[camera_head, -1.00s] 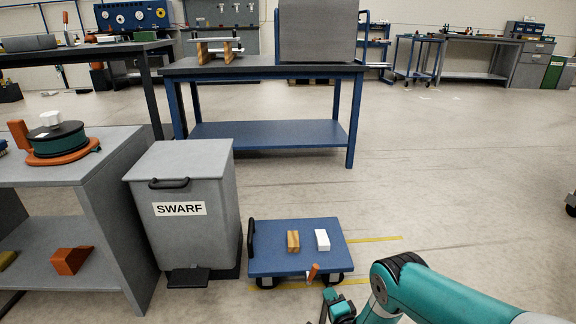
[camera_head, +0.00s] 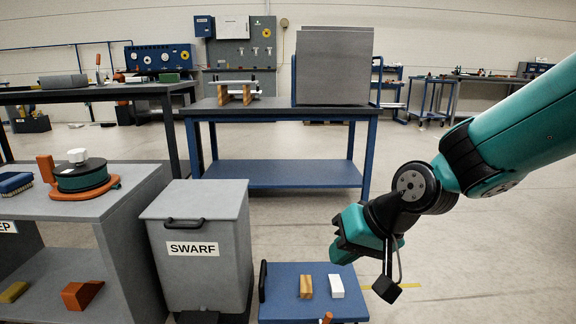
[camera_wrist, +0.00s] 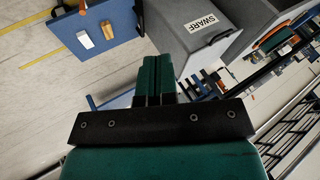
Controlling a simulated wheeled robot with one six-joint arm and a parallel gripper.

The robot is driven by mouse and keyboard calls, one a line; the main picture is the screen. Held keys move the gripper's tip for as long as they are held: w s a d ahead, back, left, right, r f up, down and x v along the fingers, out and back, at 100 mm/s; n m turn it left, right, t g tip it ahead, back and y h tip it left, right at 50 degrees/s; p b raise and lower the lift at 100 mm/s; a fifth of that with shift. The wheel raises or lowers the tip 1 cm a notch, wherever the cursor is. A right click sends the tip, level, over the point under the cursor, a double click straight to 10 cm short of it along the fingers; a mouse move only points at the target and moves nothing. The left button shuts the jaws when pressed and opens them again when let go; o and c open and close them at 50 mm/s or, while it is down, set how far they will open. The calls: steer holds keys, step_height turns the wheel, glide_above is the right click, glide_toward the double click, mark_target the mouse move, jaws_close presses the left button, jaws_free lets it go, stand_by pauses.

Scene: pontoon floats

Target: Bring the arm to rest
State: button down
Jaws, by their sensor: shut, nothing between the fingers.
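My gripper (camera_head: 349,240) hangs at the end of my raised teal arm, at the right of the head view, in front of the blue workbench and above the blue platform cart. In the wrist view my gripper (camera_wrist: 157,78) shows its two teal fingers pressed together with nothing between them. It touches nothing that I can see.
The blue cart (camera_head: 284,290) carries a wooden block (camera_head: 306,286) and a white block (camera_head: 337,286). A grey SWARF bin (camera_head: 203,262) stands left of it, beside a grey shelf unit (camera_head: 128,205). The blue workbench (camera_head: 280,174) is behind. Floor at right is clear.

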steer(key=s+d+r+n+g+h+p, duration=0.1)
steer(key=s+d+r+n+g, duration=0.15)
steer(key=s, duration=0.75)
steer(key=s+d+r+n+g+h, duration=0.1)
steer(key=s+d+r+n, duration=0.25)
steer(key=s, duration=0.75)
step_height(320, 180, up, 37)
steer(key=p, duration=3.7)
steer(key=shift+w+m, duration=0.35)
steer(key=shift+m, duration=0.05)
steer(key=shift+a, duration=0.1)
